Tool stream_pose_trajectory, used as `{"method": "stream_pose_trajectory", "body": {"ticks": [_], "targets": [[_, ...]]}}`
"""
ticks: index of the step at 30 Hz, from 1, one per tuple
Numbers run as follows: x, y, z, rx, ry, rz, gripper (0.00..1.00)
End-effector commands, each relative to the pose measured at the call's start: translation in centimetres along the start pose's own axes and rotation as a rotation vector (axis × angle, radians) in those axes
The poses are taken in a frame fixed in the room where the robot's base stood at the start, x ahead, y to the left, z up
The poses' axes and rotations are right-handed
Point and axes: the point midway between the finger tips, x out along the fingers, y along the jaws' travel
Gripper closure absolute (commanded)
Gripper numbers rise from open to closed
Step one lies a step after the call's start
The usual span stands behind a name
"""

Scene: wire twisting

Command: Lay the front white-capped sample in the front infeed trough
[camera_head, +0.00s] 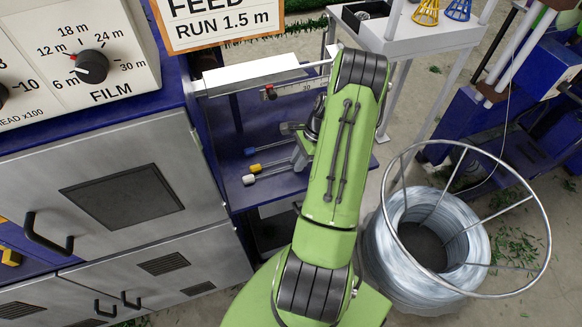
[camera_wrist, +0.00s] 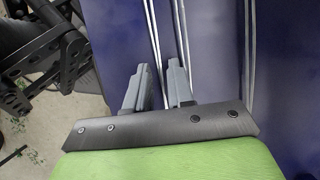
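The white-capped sample (camera_head: 248,180) lies on the blue shelf, the front one of three capped rods. Its cap is at the left, and its thin rod runs right toward my gripper (camera_head: 299,156). My arm hides what lies beyond the gripper. In the wrist view my gripper (camera_wrist: 163,70) has its two grey fingers apart. One thin rod (camera_wrist: 153,30) runs into the gap between them, and another (camera_wrist: 182,30) passes at the right finger; no caps show there. I cannot tell whether the fingers touch a rod. I cannot clearly make out the front infeed trough.
The yellow-capped (camera_head: 255,168) and blue-capped (camera_head: 250,152) samples lie just behind on the blue shelf (camera_head: 236,197). A ruled bar (camera_head: 290,88) with a red-knobbed clamp (camera_head: 270,92) stands above the shelf. A wire coil (camera_head: 385,262) stands at the right, a grey cabinet (camera_head: 150,265) at the left.

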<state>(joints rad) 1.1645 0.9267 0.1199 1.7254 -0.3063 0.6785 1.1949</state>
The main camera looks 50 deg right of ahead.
Motion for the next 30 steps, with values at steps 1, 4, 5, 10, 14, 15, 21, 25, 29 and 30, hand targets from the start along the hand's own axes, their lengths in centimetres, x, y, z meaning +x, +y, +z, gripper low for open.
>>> {"method": "stream_pose_trajectory", "body": {"ticks": [1, 4, 5, 10, 14, 15, 21, 25, 29, 30], "targets": [[0.0, 0.0, 0.0, 0.0, 0.0, 0.0, 0.78], [-0.1, 0.0, 0.0, 0.0, 0.0, 0.0, 0.93], [-0.1, 0.0, 0.0, 0.0, 0.0, 0.0, 0.98], [-0.1, 0.0, 0.0, 0.0, -0.001, 0.0, 1.0], [-0.1, 0.0, 0.0, 0.0, -0.001, 0.0, 1.0], [-0.1, 0.0, 0.0, 0.0, -0.001, 0.0, 1.0], [-3.1, -0.1, 1.2, -0.002, 0.002, -0.004, 1.0], [-6.4, -0.1, 2.6, -0.001, 0.002, -0.003, 1.0], [-8.6, -0.1, 3.5, 0.0, 0.001, -0.002, 1.0], [-9.0, 0.0, 3.7, 0.0, 0.0, -0.001, 1.0]]}}
